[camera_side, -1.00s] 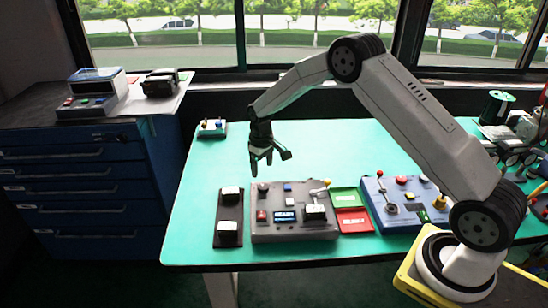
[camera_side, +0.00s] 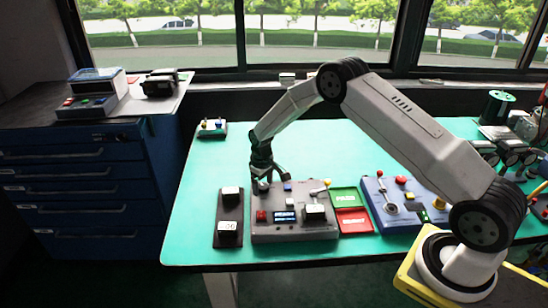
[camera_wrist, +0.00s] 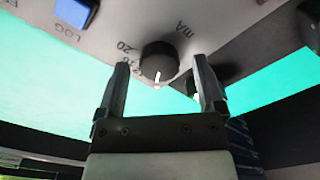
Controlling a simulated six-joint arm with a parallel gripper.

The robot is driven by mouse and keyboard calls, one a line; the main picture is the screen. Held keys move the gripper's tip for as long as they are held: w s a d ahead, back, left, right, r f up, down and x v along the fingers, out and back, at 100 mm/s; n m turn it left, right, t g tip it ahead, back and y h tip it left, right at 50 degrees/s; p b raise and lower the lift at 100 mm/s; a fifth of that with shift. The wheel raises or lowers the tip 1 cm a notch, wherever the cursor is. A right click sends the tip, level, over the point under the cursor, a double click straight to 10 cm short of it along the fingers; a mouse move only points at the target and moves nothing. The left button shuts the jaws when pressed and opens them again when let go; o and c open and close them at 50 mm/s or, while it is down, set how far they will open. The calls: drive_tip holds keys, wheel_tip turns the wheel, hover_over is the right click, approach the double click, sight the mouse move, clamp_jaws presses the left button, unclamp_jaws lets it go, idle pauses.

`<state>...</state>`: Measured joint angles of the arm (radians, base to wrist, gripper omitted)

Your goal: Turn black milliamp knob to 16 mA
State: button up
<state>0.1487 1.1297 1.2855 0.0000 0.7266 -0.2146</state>
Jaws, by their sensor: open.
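The black milliamp knob (camera_wrist: 158,63) sits on the grey control panel in the wrist view, with a white pointer mark on its face. The printed "mA" and "20" show beside it; the other scale numbers are partly hidden. My gripper (camera_wrist: 160,75) is open, with one finger on each side of the knob, and I cannot tell whether either touches it. In the side view my gripper (camera_side: 264,182) is low over the left back corner of the grey panel (camera_side: 325,232), and it hides the knob there.
A blue button (camera_wrist: 76,12) marked LOG is near the knob. The panel also carries a small display (camera_side: 285,217), a black block (camera_side: 315,212) and a yellow-tipped lever (camera_side: 327,183). Green and red trays (camera_side: 345,197) and a blue panel (camera_side: 385,215) stand to the right.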

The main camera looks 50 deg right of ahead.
drive_tip(key=shift+f, duration=0.25)
clamp_jaws()
drive_tip(key=shift+m, duration=0.5)
drive_tip(key=m, duration=0.5)
drive_tip(key=shift+m, duration=0.3)
drive_tip(key=m, duration=0.5)
drive_tip(key=shift+d, duration=0.1)
idle(0.4)
